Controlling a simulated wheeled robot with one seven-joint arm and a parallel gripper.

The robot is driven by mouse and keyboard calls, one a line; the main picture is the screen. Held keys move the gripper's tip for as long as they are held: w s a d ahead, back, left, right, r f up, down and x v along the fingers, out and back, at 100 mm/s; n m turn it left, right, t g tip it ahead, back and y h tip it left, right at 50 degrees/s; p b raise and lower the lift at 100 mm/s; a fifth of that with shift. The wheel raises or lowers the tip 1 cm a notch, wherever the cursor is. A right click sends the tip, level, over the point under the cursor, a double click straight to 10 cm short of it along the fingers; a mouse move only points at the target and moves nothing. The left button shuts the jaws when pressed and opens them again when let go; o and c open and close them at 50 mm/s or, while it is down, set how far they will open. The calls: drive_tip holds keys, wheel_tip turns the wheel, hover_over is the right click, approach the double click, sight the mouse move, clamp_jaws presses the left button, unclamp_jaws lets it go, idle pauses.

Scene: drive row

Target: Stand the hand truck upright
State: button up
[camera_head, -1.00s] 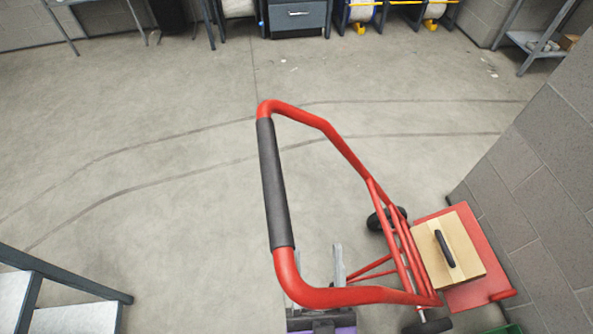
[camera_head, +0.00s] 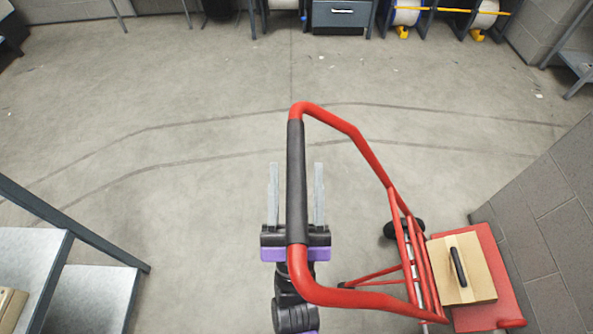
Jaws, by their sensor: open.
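The red hand truck (camera_head: 361,150) leans back, its handle raised close to my camera. A dark grey sleeve (camera_head: 296,185) covers the handle's bar. A wooden box (camera_head: 467,283) with a black handle stands on the truck's red toe plate (camera_head: 506,262) at the lower right. One black wheel (camera_head: 403,228) shows behind the frame. My gripper (camera_head: 297,168) is open, its two grey fingers pointing away on either side of the sleeve in the picture. The bar passes over the gripper's body and hides part of it. I cannot tell whether the bar is between the fingers or above them.
A grey block wall (camera_head: 555,215) stands close on the truck's right. Grey metal steps or shelves (camera_head: 85,290) with a dark rail are at the lower left. A drawer unit (camera_head: 341,16) and reel racks line the back. The concrete floor between is clear.

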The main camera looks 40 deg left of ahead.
drive_tip(key=shift+w+a+r, duration=0.1)
drive_tip(key=shift+a+r, duration=0.05)
drive_tip(key=shift+r, duration=0.05)
clamp_jaws()
idle(1.4)
